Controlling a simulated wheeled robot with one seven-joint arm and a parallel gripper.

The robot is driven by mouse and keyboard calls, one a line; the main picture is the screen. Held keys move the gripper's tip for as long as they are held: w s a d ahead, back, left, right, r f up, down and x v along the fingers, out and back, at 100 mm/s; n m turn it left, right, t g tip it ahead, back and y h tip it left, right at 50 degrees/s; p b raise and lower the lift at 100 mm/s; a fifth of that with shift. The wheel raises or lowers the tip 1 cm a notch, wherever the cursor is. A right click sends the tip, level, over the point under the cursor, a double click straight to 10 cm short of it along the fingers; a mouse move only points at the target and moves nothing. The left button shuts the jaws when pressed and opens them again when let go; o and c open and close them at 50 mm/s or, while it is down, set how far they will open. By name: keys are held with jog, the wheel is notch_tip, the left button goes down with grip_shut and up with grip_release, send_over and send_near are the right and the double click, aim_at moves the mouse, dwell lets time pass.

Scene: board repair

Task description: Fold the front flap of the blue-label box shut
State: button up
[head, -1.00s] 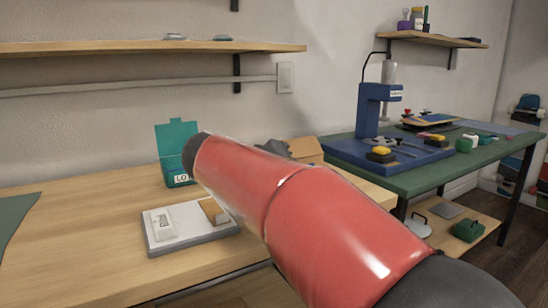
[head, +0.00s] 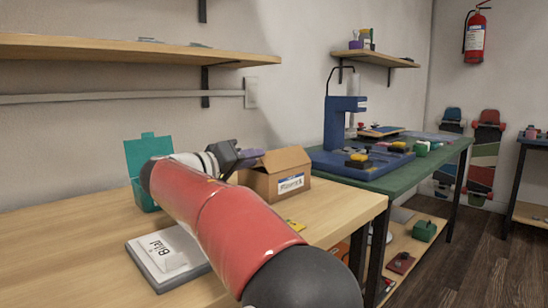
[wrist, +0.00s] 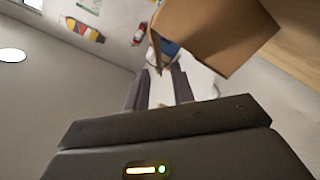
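The brown cardboard box (head: 277,186) stands on the wooden bench, with a white and blue label (head: 291,184) on the side facing the camera. My gripper (head: 240,156) is at the box's upper left in the head view, partly hiding that corner. In the wrist view the box (wrist: 215,30) fills the upper right, tilted in the picture, and my gripper's fingers (wrist: 160,85) are apart beside and below it. I see nothing clearly held between them. I cannot tell how the front flap lies.
A teal open-lidded box (head: 148,160) stands left of my arm. A grey-white pad (head: 168,258) lies near the front of the wooden bench (head: 80,240). A green bench (head: 385,168) with a blue press (head: 340,125) is to the right. A wall shelf (head: 120,50) hangs above.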

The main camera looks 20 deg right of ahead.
aim_at(274, 153)
jog(key=shift+x, duration=3.85)
grip_shut()
